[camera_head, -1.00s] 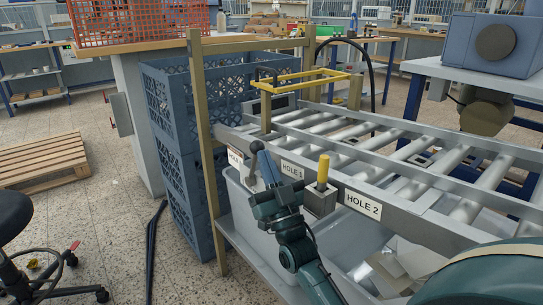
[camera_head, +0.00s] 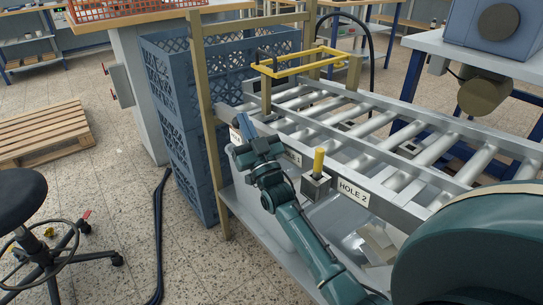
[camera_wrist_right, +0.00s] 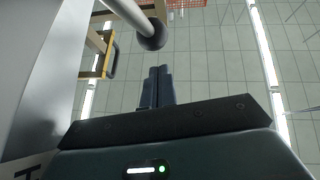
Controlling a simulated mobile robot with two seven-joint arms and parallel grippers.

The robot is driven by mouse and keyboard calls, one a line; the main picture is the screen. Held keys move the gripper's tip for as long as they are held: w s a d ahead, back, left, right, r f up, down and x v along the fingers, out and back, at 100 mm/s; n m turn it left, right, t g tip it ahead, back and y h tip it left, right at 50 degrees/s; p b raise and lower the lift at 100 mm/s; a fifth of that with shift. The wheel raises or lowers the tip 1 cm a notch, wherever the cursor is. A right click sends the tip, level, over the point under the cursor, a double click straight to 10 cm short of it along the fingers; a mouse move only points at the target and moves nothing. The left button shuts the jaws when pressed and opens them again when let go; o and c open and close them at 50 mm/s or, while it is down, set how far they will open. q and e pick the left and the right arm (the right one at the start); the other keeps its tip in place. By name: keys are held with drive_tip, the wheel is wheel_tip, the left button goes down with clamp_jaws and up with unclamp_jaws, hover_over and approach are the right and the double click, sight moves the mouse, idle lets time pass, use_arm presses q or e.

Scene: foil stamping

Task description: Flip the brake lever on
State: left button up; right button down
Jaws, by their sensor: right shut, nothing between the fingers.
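In the right wrist view a pale metal rod with a dark round knob (camera_wrist_right: 151,38), which looks like the brake lever, reaches down from the top left. My right gripper (camera_wrist_right: 160,68) is shut and empty, its fingertips just below the knob in the picture. A gap shows between them; the depth is hard to tell. In the head view my right gripper (camera_head: 241,120) is at the left end of the roller conveyor (camera_head: 410,195), covering part of the labels there. I cannot make out the lever in that view. My left gripper is not in view.
A yellow frame (camera_head: 300,64) with a dark handle stands over the conveyor end. A yellow peg (camera_head: 319,158) stands in a block beside the HOLE 2 label (camera_head: 353,191). Blue crates (camera_head: 175,120) and a wooden post (camera_head: 208,125) are close on the left.

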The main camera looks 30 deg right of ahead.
drive_tip(key=shift+w, duration=0.35)
idle(0.4)
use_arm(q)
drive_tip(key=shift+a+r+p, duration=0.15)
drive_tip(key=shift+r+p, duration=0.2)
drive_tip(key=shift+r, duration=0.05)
use_arm(e)
drive_tip(key=v, duration=1.3)
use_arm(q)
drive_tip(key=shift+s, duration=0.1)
use_arm(e)
drive_tip(key=shift+a, duration=0.1)
